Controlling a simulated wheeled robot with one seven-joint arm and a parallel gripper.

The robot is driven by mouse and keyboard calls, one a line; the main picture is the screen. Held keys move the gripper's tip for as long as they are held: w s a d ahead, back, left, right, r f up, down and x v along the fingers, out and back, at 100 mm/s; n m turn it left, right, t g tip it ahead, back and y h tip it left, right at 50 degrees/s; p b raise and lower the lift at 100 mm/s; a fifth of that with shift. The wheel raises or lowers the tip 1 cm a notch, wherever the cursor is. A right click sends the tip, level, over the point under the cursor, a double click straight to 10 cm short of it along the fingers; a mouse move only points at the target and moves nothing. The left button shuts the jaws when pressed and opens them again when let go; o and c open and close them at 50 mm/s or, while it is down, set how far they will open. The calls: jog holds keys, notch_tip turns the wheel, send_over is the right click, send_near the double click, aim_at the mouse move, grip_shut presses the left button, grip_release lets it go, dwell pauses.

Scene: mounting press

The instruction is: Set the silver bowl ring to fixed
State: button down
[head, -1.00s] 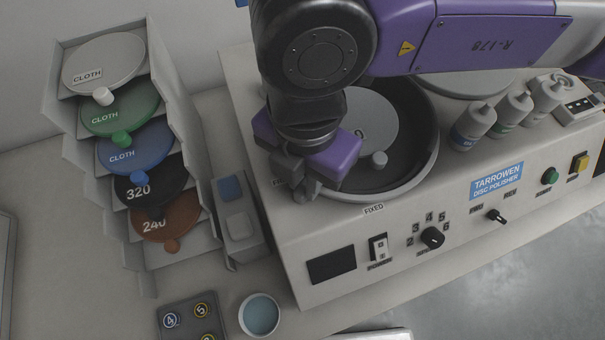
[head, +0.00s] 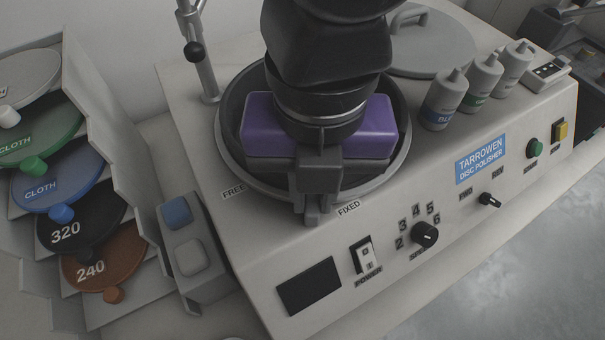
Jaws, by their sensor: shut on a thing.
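The silver bowl ring (head: 268,192) runs around the dark bowl on top of the disc polisher. My gripper (head: 318,208) is at the ring's front edge, pointing down. It is shut on a part of the ring, which its fingers hide. The FREE label (head: 233,192) lies to the left of my gripper and the FIXED label (head: 349,208) lies just to its right. The fingers are nearer to FIXED than to FREE. My wrist covers most of the bowl's inside.
A metal post (head: 208,70) stands behind the bowl at left. Several bottles (head: 445,100) and a round lid (head: 430,45) are at right. The front panel has a power switch (head: 364,256) and a speed knob (head: 425,234). A disc rack (head: 110,190) stands at left.

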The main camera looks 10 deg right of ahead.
aim_at(315, 201)
jog(key=shift+d, duration=0.1)
jog(key=c, duration=1.4)
grip_release()
jog(key=shift+o, duration=0.2)
jog(key=shift+r, duration=3.95)
